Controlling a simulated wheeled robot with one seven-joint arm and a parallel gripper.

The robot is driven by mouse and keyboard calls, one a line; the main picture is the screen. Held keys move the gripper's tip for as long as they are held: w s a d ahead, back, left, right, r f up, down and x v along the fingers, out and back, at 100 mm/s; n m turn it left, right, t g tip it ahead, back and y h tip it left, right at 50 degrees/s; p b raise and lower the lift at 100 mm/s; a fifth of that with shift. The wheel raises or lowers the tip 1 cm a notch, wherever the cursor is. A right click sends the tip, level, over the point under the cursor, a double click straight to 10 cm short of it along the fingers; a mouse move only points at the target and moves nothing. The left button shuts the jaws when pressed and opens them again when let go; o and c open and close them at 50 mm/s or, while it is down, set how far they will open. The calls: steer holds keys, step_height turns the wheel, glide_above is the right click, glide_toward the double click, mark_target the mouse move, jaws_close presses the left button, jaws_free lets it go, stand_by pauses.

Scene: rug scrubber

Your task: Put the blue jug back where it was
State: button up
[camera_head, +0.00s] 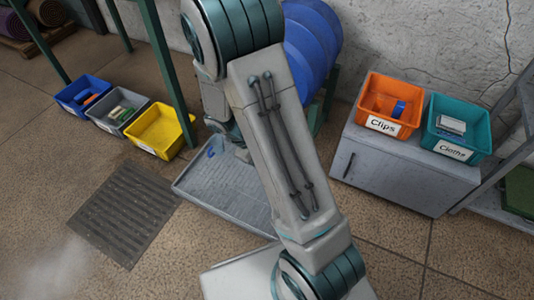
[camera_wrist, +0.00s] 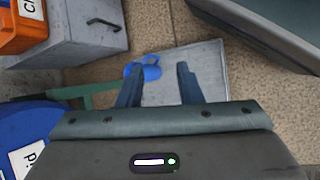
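The blue jug (camera_wrist: 146,70) stands at the edge of a grey ribbed tray (camera_wrist: 211,65) on the floor, seen from above in the wrist view. In the head view only a small blue part (camera_head: 211,152) shows at the far end of the tray (camera_head: 220,200), beside my arm. My gripper (camera_wrist: 158,84) is open, its two fingers apart with nothing held between them. The left finger overlaps the jug's near side in the picture; I cannot tell the height gap.
A large blue drum (camera_head: 313,45) lies on a green stand behind my arm. A grey cabinet (camera_head: 385,170) bears an orange Clips bin (camera_head: 390,103) and a teal Cloths bin (camera_head: 458,128). Blue, grey and yellow bins (camera_head: 160,131) stand left, near a floor grate (camera_head: 125,212).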

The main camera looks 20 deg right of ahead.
steer(key=s+a+r+m+t+y, duration=0.2)
steer(key=s+r, duration=0.3)
steer(key=r, duration=0.3)
steer(key=s+a+r+m+t+y, duration=0.1)
steer(key=s+a+r+m+y, duration=0.2)
steer(key=r, duration=0.6)
steer(key=s+m+y, duration=0.1)
steer(key=s, duration=0.1)
steer(key=shift+s+a+t, duration=0.2)
steer(key=shift+s+t, duration=0.15)
steer(key=shift+t, duration=0.05)
